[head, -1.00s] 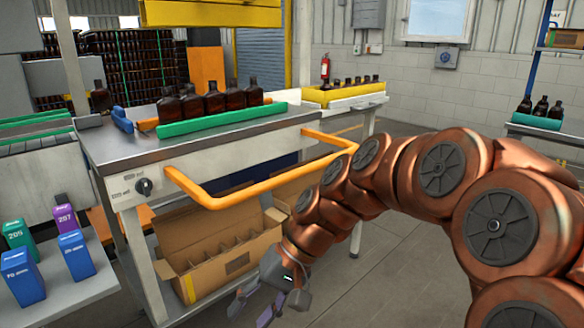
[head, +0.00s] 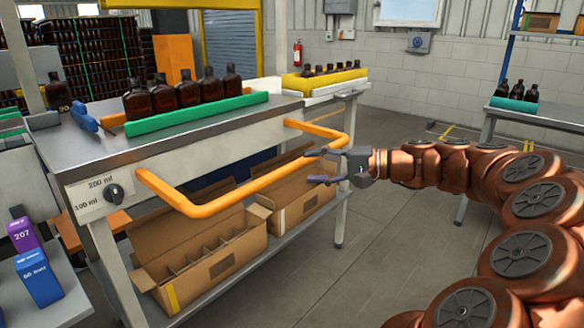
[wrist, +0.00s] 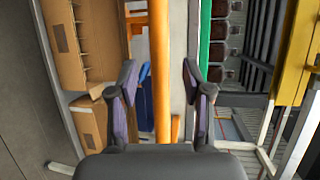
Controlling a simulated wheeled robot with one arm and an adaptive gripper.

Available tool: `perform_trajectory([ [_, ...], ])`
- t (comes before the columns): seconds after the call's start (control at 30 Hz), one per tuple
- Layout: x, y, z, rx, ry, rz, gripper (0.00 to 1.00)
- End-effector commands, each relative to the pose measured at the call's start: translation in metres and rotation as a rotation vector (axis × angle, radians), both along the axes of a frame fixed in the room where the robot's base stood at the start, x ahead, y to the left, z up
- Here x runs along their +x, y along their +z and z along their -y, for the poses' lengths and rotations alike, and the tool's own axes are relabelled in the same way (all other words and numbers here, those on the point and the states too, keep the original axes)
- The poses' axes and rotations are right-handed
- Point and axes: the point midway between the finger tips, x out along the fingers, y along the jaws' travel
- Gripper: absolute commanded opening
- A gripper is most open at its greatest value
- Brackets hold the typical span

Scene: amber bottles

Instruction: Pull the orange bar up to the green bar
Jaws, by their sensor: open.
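The orange bar (head: 228,196) is a U-shaped handle sticking out from the front of the steel table, below the tabletop. The green bar (head: 196,114) lies along the tabletop in front of a row of amber bottles (head: 190,93). My gripper (head: 318,167) is open near the right end of the orange bar, its fingers pointing left. In the wrist view, the orange bar (wrist: 161,70) runs vertically between the spread fingers of my gripper (wrist: 160,85), with no finger visibly touching it. The green bar (wrist: 204,40) shows right of it there.
Open cardboard boxes (head: 232,268) stand on the table's lower shelf under the bar. A dial (head: 114,193) is on the table's front panel. The floor right of the table is clear.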

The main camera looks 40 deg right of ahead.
Motion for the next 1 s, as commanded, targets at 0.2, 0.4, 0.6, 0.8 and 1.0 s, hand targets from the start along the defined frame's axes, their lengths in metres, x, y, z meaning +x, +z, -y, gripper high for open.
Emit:
perform_trajectory([
  [0.2, 0.026, -0.008, -0.021, 0.001, 0.004, -0.003, 0.49],
  [0.4, 0.04, -0.01, -0.031, 0.001, 0.005, -0.003, 0.49],
  [0.6, 0.044, -0.011, -0.032, 0.001, 0.0, -0.002, 0.49],
  [0.8, 0.044, -0.01, -0.032, 0.001, 0.0, -0.002, 0.46],
  [1.0, 0.044, -0.01, -0.032, 0.001, 0.0, -0.002, 0.26],
])
